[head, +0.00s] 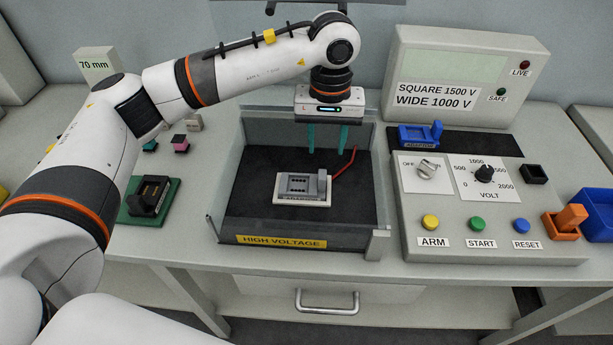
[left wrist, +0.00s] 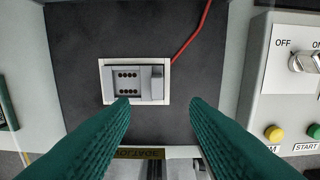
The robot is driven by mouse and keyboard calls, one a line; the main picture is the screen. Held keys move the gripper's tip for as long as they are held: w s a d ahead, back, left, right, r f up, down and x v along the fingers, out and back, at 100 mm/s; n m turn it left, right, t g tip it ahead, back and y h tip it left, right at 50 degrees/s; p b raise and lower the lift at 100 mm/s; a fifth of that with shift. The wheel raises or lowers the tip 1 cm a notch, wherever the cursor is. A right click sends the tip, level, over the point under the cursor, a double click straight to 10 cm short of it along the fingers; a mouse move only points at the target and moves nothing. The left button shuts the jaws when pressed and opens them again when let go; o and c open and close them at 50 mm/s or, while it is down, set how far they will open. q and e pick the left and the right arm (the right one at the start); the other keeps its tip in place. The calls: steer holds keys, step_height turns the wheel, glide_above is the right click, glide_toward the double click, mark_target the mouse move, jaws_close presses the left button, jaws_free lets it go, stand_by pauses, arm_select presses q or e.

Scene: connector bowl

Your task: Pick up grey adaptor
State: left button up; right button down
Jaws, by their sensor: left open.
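A grey adaptor (head: 300,184) with dark contact holes sits on a white base inside the high-voltage bay. It also shows in the left wrist view (left wrist: 151,84), seen from above, with its raised block at the right end. My left gripper (head: 327,152) is open and empty, its teal fingers pointing down above the bay floor, apart from the adaptor. In the left wrist view the fingers (left wrist: 160,102) stand wide apart, with the adaptor appearing beyond the gap between them. My right gripper is not in view.
The bay has clear side walls and a front edge labelled HIGH VOLTAGE (head: 281,241). A red wire (head: 345,163) runs beside the adaptor. A control panel (head: 485,215) with a blue adaptor (head: 420,134) stands right. A green-based black part (head: 150,197) lies left of the bay.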

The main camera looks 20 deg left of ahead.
mark_target(323, 174)
arm_select(q)
step_height(323, 174, down, 4)
steer(key=shift+s+r+p, duration=0.15)
steer(key=shift+p, duration=0.15)
steer(key=shift+f, duration=0.6)
steer(key=f+p, duration=0.1)
steer(key=f, duration=0.2)
steer(key=shift+a+f+p, duration=0.2)
steer(key=shift+f+p, duration=0.1)
steer(key=shift+p, duration=0.05)
steer(key=shift+f, duration=0.45)
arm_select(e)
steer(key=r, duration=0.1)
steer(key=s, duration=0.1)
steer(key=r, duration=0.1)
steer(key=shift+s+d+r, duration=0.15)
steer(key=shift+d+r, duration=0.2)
arm_select(q)
jaws_close()
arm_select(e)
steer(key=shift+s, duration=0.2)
